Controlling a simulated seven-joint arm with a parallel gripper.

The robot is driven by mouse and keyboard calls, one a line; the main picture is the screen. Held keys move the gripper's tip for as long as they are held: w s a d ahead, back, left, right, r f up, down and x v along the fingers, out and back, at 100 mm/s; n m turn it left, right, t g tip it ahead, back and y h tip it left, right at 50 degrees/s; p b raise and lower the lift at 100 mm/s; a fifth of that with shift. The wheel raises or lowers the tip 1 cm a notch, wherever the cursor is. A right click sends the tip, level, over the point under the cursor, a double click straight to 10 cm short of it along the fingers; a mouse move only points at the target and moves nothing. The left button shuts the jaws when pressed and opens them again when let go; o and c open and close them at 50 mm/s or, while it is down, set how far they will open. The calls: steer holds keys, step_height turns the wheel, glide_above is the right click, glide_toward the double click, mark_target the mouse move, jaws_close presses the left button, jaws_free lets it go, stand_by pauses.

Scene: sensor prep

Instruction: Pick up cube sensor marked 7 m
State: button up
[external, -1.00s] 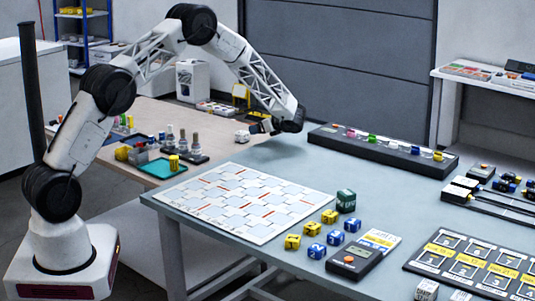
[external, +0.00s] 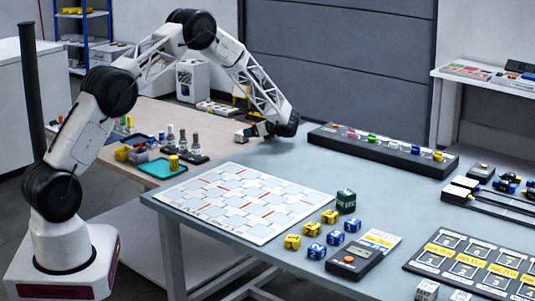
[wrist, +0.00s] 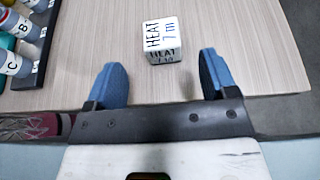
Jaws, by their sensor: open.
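The white cube sensor (wrist: 163,40), lettered "HEAT 7 m" in black, sits on the wooden table top in the wrist view. It lies beyond the fingertips, roughly centred between them. In the external view the small white cube (external: 240,136) shows at the wooden table's edge, just left of my gripper (external: 258,130). My gripper (wrist: 162,74) is open, its two blue fingers apart with nothing between them. The fingers do not appear to touch the cube.
Lettered bottles (wrist: 22,45) stand in a dark rack left of the cube; the rack (external: 186,157) also shows externally. A teal tray (external: 160,172) is nearby. The blue-grey table holds a patterned board (external: 240,203) and several blue and yellow cubes (external: 316,251).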

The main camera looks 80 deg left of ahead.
steer(key=shift+a, duration=0.1)
steer(key=shift+x, duration=2.55)
steer(key=c, duration=1)
steer(key=shift+r, duration=0.1)
steer(key=shift+r, duration=0.4)
step_height(320, 180, up, 3)
steer(key=shift+f, duration=0.1)
steer(key=s+d, duration=0.3)
steer(key=d, duration=0.1)
steer(key=s+d, duration=0.3)
steer(key=d, duration=0.1)
steer(key=s+d+r, duration=0.1)
steer(key=s+d, duration=0.3)
steer(key=shift+d+r, duration=0.1)
steer(key=shift+d, duration=0.15)
